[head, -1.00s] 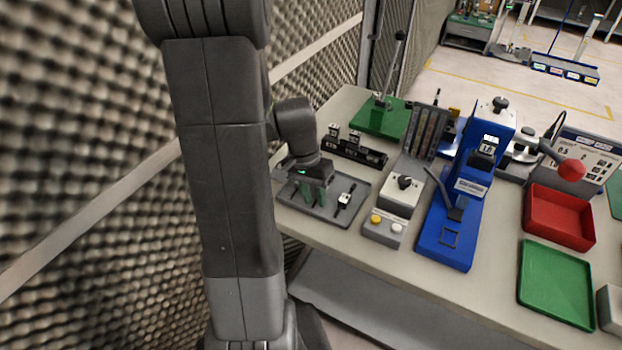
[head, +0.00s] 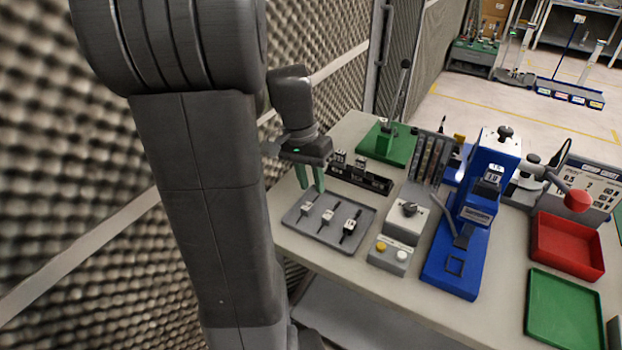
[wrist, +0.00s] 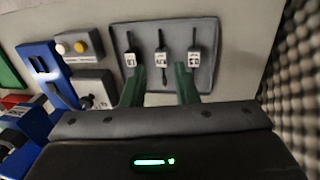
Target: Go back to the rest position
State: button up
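My gripper (head: 311,178) hangs in the air above the back left part of a grey tray (head: 292,223) on the workbench. Its two green fingers point down and stand apart, with nothing between them. In the wrist view the open fingers (wrist: 160,85) show below the tray (wrist: 206,80). Three small tools with white labelled blocks lie side by side on the tray: a left one (head: 308,207), a middle one (head: 327,215) and a right one (head: 350,228). The gripper touches none of them.
A black rack (head: 362,177) stands behind the tray. To the right are a grey button box (head: 390,255), a blue press (head: 455,270), a red bin (head: 566,248) and a green tray (head: 563,308). A foam wall (head: 60,200) runs close on the left.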

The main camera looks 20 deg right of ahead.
aim_at(321, 227)
jog(key=f, duration=0.4)
jog(key=s+d+f, duration=0.1)
jog(key=f, duration=0.3)
jog(key=s+f, duration=0.1)
jog(key=f, duration=0.3)
jog(key=shift+d+f+b, duration=0.2)
jog(key=shift+d+b, duration=0.05)
jog(key=shift+b, duration=0.15)
notch_tip(321, 227, up, 2)
jog(key=shift+w+r, duration=0.15)
jog(key=shift+r, duration=0.9)
